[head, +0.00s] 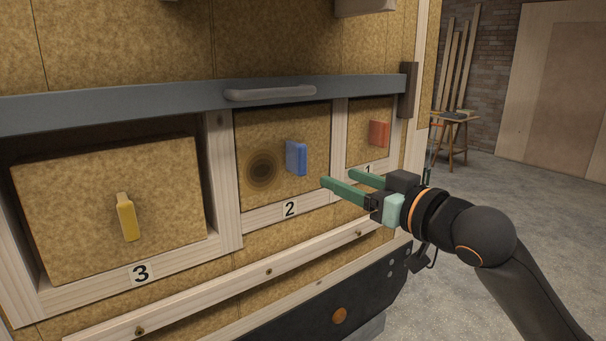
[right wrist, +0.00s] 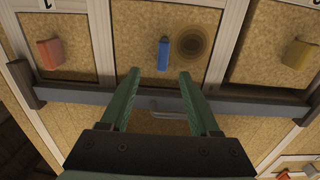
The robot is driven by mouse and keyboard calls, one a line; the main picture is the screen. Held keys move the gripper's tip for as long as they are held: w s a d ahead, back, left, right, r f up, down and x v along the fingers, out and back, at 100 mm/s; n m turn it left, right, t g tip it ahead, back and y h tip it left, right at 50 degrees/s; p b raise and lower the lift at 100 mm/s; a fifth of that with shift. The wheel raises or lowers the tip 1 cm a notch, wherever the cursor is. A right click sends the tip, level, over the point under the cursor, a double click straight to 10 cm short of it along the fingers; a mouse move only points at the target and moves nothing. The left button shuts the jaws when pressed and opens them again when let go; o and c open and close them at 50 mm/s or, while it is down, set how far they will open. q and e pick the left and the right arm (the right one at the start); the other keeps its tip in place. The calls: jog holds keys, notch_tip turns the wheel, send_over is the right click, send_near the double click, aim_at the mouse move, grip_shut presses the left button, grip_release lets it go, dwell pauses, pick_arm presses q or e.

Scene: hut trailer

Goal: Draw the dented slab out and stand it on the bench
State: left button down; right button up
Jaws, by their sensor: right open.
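Three slabs with coloured handles sit in numbered bays. The middle slab (head: 268,190), in bay 2, has a dark ringed round mark that looks like a dent and a blue handle (head: 297,157). The right wrist view also shows the ringed mark (right wrist: 194,43) and blue handle (right wrist: 163,53). My right gripper (head: 338,178) is open and empty, in front of bays 2 and 1 and apart from the handle. In the right wrist view its fingertips (right wrist: 160,72) point toward the blue handle. My left gripper is not in view.
The bay 3 slab (head: 80,210) has a yellow handle (head: 127,217); bay 1's handle (head: 378,134) is red. A grey bar (head: 170,98) with a grip crosses above the bays. A small wooden table (head: 462,116) stands far right. The floor (head: 540,195) there is clear.

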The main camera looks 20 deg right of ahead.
aim_at(304, 155)
jog(key=x, duration=0.3)
jog(key=r+p+x, duration=0.1)
jog(key=x, duration=0.3)
jog(key=p+x, duration=0.1)
jog(key=x, duration=0.3)
jog(key=shift+s+a+r, duration=0.1)
jog(key=shift+a+r, duration=0.3)
jog(key=shift+x, duration=0.75)
jog(key=shift+f, duration=0.1)
grip_shut()
